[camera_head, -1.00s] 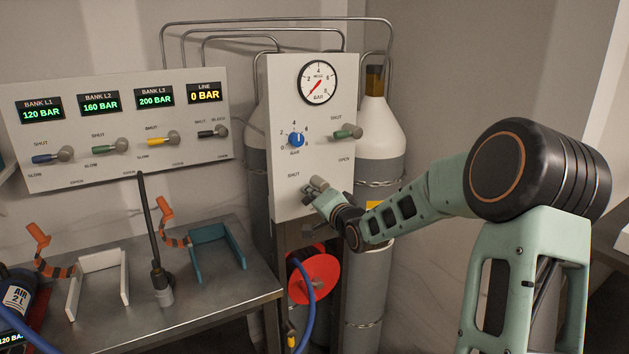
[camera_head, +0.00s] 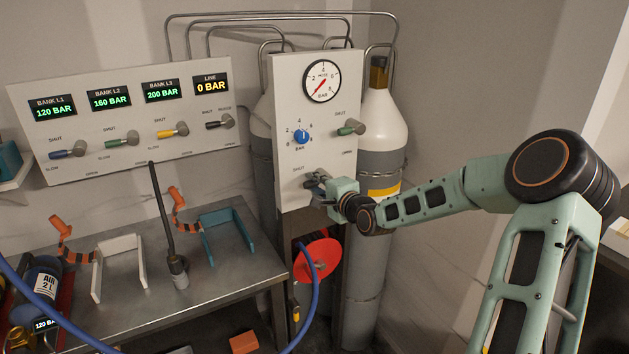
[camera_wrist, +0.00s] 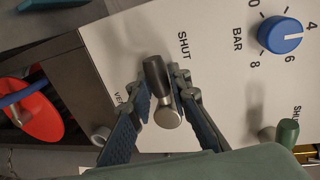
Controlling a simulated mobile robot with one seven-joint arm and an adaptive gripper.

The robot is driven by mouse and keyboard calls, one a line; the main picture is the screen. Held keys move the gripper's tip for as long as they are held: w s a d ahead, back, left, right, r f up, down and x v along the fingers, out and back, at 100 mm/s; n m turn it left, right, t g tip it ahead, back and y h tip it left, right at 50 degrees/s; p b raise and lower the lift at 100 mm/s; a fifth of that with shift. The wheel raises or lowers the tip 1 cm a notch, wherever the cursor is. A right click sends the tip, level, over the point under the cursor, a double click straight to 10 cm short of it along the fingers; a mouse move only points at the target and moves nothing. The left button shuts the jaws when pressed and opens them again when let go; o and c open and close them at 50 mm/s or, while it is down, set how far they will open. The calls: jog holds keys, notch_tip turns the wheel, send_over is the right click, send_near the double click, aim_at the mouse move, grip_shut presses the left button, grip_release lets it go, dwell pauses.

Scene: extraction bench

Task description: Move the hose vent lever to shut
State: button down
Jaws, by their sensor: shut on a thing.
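The hose vent lever (camera_wrist: 156,76) has a black handle on a round metal hub (camera_wrist: 168,118), low on the white regulator panel (camera_wrist: 215,85). In the wrist view its handle points toward the picture top, which is the panel's left. The SHUT label (camera_wrist: 183,45) is beside the handle, up and left of the hub on the panel. My gripper (camera_wrist: 165,80) is shut on the handle, one finger on each side. In the head view my gripper (camera_head: 320,184) hides most of the lever. The label on the lever's other side is partly covered by a finger.
A blue BAR knob (camera_head: 301,137) and a green-handled lever (camera_head: 350,128) sit higher on the panel. A red hose reel (camera_head: 318,262) with blue hose is below. A steel bench (camera_head: 215,278) with holders stands left. Gas cylinders (camera_head: 378,222) stand behind the panel.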

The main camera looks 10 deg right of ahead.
jog(key=shift+r, duration=0.1)
jog(key=c, duration=1.8)
grip_release()
jog(key=shift+o, duration=0.2)
jog(key=v, duration=1.2)
